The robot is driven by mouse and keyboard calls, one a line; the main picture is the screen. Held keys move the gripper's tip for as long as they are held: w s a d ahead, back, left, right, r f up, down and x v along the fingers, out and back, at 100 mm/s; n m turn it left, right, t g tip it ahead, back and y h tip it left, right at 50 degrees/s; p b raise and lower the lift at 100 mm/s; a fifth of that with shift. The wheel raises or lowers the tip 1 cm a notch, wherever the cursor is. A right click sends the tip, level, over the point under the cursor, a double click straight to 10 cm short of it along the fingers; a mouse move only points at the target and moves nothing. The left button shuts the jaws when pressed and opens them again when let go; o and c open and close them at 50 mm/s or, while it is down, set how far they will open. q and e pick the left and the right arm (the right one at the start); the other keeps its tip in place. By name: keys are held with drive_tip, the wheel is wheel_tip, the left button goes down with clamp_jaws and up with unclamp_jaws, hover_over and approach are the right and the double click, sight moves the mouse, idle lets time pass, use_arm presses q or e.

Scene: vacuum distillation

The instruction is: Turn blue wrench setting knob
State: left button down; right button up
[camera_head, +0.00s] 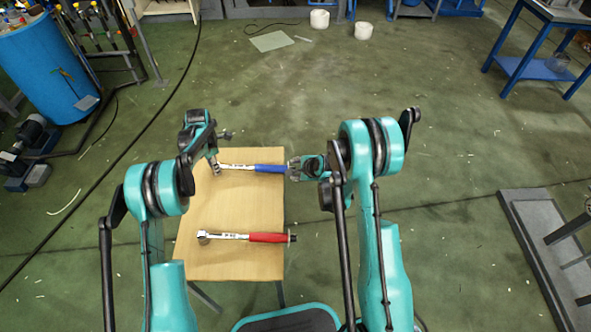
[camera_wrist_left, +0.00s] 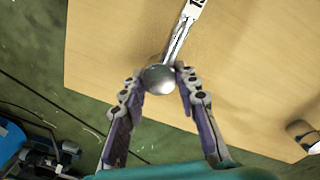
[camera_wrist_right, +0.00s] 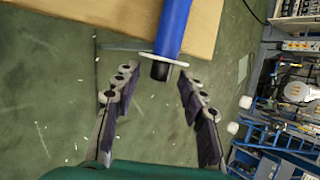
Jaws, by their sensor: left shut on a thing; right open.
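The blue wrench (camera_head: 268,168) lies across the far part of the small wooden table, its metal head to the left and its blue handle to the right. My left gripper (camera_head: 214,164) is shut on the wrench's round metal head (camera_wrist_left: 160,78), with one finger on each side. My right gripper (camera_head: 295,169) is open at the handle end, beyond the table's right edge. In the right wrist view, the black setting knob (camera_wrist_right: 160,70) and a pale disc (camera_wrist_right: 176,63) end the blue handle (camera_wrist_right: 173,28). The knob points between the spread fingers (camera_wrist_right: 155,85), apart from both.
A red-handled wrench (camera_head: 265,237) lies on the nearer part of the wooden table (camera_head: 230,262). It is parallel to the blue one and clear of it. Green floor surrounds the table. A blue barrel (camera_head: 40,70) stands at the far left.

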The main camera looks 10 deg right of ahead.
drive_tip(key=v, duration=1.1)
drive_tip(key=shift+s+r, duration=0.25)
drive_tip(key=shift+r, duration=0.05)
drive_tip(key=shift+w+d, duration=0.1)
drive_tip(key=shift+d, duration=0.05)
drive_tip(key=w+d+r+g, duration=0.1)
drive_tip(key=w+r+g, duration=0.1)
drive_tip(key=w+g, duration=0.2)
drive_tip(key=x, duration=1.1)
drive_tip(key=shift+a+f+y, duration=0.25)
drive_tip(key=shift+f+y, duration=0.05)
drive_tip(key=shift+w, duration=0.1)
drive_tip(key=shift+c, duration=0.4)
clamp_jaws()
